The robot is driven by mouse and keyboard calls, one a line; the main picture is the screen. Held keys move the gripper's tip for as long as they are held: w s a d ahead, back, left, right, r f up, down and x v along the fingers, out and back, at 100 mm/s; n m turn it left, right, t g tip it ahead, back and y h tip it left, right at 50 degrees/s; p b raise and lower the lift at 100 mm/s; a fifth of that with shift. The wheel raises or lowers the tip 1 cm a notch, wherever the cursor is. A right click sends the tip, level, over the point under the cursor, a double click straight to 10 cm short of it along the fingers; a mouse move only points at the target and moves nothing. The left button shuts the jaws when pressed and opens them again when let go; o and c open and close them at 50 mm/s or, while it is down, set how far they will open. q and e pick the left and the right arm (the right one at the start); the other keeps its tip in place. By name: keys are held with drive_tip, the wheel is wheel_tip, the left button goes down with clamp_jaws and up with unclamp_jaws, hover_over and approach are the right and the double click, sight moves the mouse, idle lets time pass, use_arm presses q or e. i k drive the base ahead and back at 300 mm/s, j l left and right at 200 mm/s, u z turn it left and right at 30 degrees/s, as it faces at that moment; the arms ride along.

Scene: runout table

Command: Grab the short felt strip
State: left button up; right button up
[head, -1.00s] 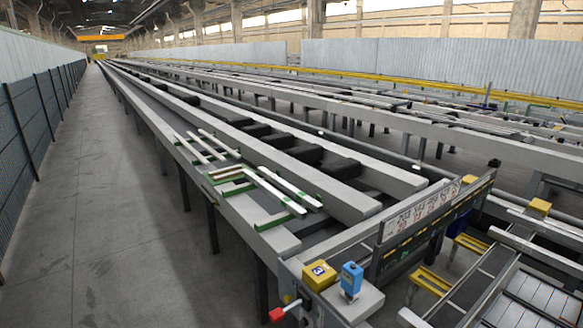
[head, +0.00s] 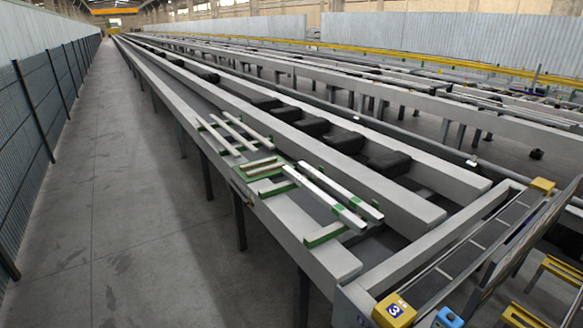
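Two short beige strips lie on a green-edged mat or tray (head: 243,177) on the near beam of the runout table; the upper strip (head: 258,162) and the lower strip (head: 265,170) lie side by side. Two short green-and-beige pieces lie crosswise, one (head: 277,188) beside the mat and one (head: 325,234) nearer to me. I cannot tell for sure which piece is the short felt strip. Neither of my grippers is in view.
More slim pale bars (head: 230,132) lie beyond the mat. Black blocks (head: 312,126) sit between the long grey beams. A yellow box (head: 394,310) and a blue box (head: 448,318) stand at the near end. The floor aisle (head: 110,200) at left is clear, beside a fence (head: 40,105).

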sight(271, 168)
drive_tip(key=i+j+u, duration=0.15)
drive_tip(key=i+j, duration=0.3)
drive_tip(key=i+j+z, duration=0.15)
drive_tip(key=i+j, duration=0.2)
drive_tip(key=i, duration=0.15)
drive_tip(key=i+j+z, duration=0.15)
drive_tip(key=i+j, duration=0.25)
drive_tip(key=i+j+z, duration=0.15)
drive_tip(key=i+j, duration=0.3)
drive_tip(key=i, duration=0.15)
drive_tip(key=i+j+z, duration=0.15)
drive_tip(key=i+j, duration=0.3)
drive_tip(key=i+j+z, duration=0.15)
drive_tip(key=i+j, duration=0.25)
drive_tip(key=j, duration=0.25)
drive_tip(key=i+j+z, duration=0.15)
drive_tip(key=i+j, duration=0.25)
drive_tip(key=j, duration=0.2)
